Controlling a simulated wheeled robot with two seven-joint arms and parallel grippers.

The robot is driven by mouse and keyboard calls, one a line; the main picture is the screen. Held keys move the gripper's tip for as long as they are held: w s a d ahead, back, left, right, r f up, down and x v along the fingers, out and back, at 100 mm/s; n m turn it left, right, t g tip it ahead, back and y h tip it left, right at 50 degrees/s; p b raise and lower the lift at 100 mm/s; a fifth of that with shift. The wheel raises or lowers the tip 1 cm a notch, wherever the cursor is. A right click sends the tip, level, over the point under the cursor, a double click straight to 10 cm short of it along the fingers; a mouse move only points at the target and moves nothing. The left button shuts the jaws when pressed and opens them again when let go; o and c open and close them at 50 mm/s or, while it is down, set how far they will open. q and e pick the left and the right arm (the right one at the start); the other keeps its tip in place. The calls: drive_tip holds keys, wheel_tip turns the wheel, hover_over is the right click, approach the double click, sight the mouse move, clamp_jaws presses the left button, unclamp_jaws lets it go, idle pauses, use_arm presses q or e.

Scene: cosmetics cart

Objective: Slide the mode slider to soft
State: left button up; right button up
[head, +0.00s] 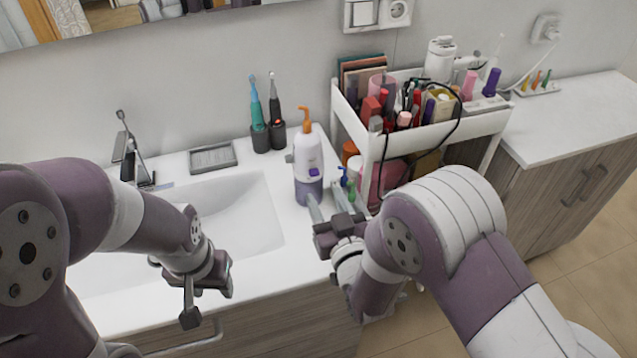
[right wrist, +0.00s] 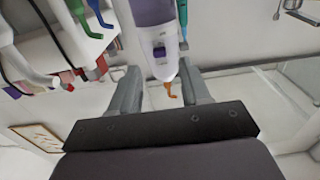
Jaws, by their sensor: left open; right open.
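The device with the slider looks like a white and purple water flosser (head: 309,165) with an orange nozzle. It stands upright on the white counter right of the sink. A purple slider or button (head: 314,171) shows on its front; its setting is too small to read. The flosser also appears upside down in the right wrist view (right wrist: 152,14), with a purple control (right wrist: 159,51). My right gripper (head: 328,205) is open and empty, just in front of and right of the flosser's base. Its fingers (right wrist: 160,88) point toward the flosser. My left gripper (head: 208,298) is open and empty over the counter's front edge.
A white cart (head: 372,144) full of cosmetics stands right of the flosser, with a black cable hanging over it. Two toothbrushes in dark holders (head: 268,138) and a soap dish (head: 212,157) stand behind. The sink (head: 245,215) and faucet (head: 130,150) lie left.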

use_arm(q)
drive_tip(key=shift+r, duration=0.4)
use_arm(e)
drive_tip(key=x, duration=0.5)
drive_tip(key=shift+w, duration=0.35)
clamp_jaws()
use_arm(q)
drive_tip(key=shift+r+p, duration=0.4)
drive_tip(key=shift+p, duration=0.2)
use_arm(e)
drive_tip(key=shift+r, duration=0.95)
use_arm(q)
drive_tip(key=shift+f, duration=0.1)
use_arm(e)
unclamp_jaws()
drive_tip(key=shift+s, duration=0.1)
use_arm(q)
drive_tip(key=shift+f+b, duration=0.9)
drive_tip(key=shift+b, duration=0.05)
use_arm(e)
approach(315, 177)
drive_tip(key=s, duration=0.1)
drive_tip(key=s+d+r, duration=0.1)
drive_tip(key=s, duration=0.1)
drive_tip(key=s+r, duration=0.1)
drive_tip(key=shift+s+d, duration=0.2)
drive_tip(key=shift+d, duration=0.05)
drive_tip(key=shift+f, duration=0.1)
